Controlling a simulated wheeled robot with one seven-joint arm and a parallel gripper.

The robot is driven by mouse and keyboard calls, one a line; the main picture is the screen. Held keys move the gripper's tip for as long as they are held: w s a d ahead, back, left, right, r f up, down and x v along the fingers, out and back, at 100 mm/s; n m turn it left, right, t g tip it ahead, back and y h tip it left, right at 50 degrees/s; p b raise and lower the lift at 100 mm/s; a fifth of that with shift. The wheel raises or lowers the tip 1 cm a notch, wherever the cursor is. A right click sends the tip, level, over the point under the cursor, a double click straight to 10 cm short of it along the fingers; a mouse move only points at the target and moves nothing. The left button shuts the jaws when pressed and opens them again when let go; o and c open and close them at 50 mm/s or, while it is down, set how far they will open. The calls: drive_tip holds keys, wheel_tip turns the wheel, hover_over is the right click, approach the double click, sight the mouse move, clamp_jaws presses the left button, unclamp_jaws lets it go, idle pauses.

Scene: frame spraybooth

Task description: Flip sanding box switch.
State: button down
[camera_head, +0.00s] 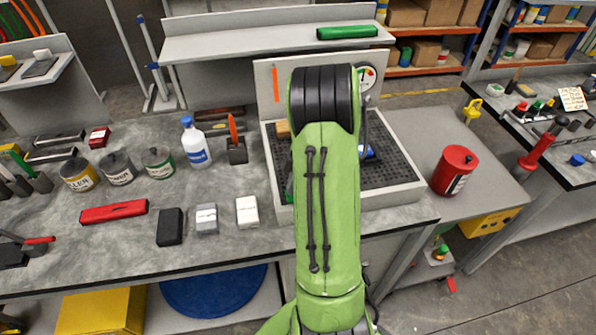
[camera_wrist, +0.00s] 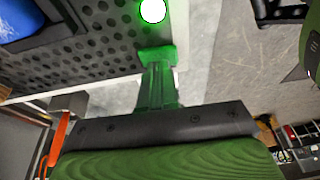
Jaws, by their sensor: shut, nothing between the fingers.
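The sanding box (camera_head: 403,191) is a pale box on the bench with a dark perforated top; its back panel carries a gauge (camera_head: 367,77) and an orange strip (camera_head: 276,84). My green arm covers its middle in the head view and hides my gripper there. In the wrist view my gripper (camera_wrist: 157,54) is shut and empty, its green fingers over the edge of the perforated top (camera_wrist: 90,45). A bright white disc with a green rim (camera_wrist: 152,10) shows just beyond the fingertips; I cannot tell whether it is the switch. No switch lever is clearly visible.
A blue object lies on the perforated top (camera_head: 366,152). A red can (camera_head: 455,170) stands right of the box. A green roll (camera_head: 346,32) lies on the shelf above.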

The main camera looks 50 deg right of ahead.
drive_tip(key=p+v, duration=0.3)
drive_tip(key=v, duration=1.2)
drive_tip(key=shift+a+r, duration=0.1)
drive_tip(key=a+r+m+t+h, duration=0.15)
drive_tip(key=a+r, duration=0.25)
drive_tip(key=a, duration=0.5)
drive_tip(key=a+r+m, duration=0.3)
drive_tip(key=a+r, duration=0.1)
drive_tip(key=a, duration=0.5)
drive_tip(key=s+a+m+t+h, duration=0.1)
drive_tip(key=s+a+m, duration=0.5)
drive_tip(key=s, duration=0.6)
drive_tip(key=a+f+t, duration=0.1)
drive_tip(key=a, duration=0.1)
drive_tip(key=shift+a, duration=0.3)
drive_tip(key=shift+m+t+h, duration=0.25)
